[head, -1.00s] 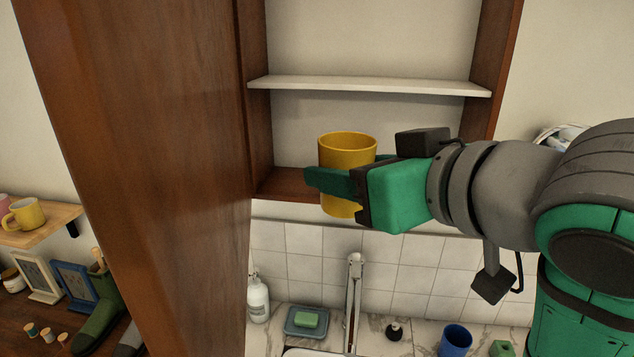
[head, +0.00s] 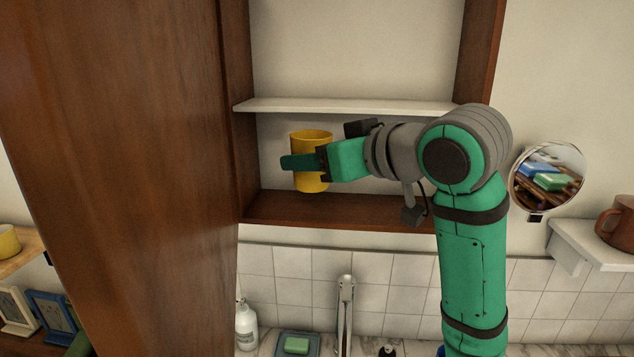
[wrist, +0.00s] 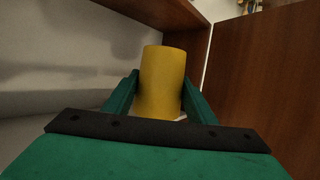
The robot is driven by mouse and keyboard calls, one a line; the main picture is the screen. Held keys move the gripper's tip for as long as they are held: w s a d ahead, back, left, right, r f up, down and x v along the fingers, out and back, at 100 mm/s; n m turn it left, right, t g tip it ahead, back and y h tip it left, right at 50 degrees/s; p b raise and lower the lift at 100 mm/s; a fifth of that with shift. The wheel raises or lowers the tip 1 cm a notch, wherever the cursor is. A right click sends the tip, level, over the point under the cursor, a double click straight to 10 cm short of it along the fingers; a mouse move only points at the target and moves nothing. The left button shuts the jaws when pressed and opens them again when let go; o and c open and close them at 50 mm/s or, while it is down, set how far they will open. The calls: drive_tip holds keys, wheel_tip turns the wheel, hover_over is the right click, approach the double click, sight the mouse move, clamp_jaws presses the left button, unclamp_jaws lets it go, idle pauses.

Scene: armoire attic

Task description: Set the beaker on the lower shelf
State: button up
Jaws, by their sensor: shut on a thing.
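The beaker (head: 311,178) is a yellow open-topped cylinder, held upright in the head view. My gripper (head: 304,162) is shut on its sides, and both green fingers flank the beaker (wrist: 161,85) in the wrist view. The beaker is between the white upper shelf board (head: 350,105) and the brown lower shelf (head: 345,209) of the open cabinet. Its base appears a little above the lower shelf's surface in the head view. I cannot tell for certain whether it touches.
A large brown door panel (head: 120,170) stands close on the left. The cabinet's left wall (head: 239,150) is near the fingertips. A round mirror (head: 548,178) and a shelf with a brown mug (head: 617,222) are at the right. The lower shelf looks otherwise empty.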

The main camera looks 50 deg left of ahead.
drive_tip(key=w+a, duration=0.4)
drive_tip(key=w, duration=0.1)
drive_tip(key=shift+s+f, duration=0.15)
drive_tip(key=shift+f, duration=1.5)
drive_tip(key=shift+s+f, duration=0.1)
drive_tip(key=shift+f, duration=1.55)
drive_tip(key=shift+w+f, duration=0.15)
drive_tip(key=shift+f, duration=0.05)
drive_tip(key=shift+f, duration=0.1)
drive_tip(key=o, duration=1.1)
drive_tip(key=shift+f, duration=0.1)
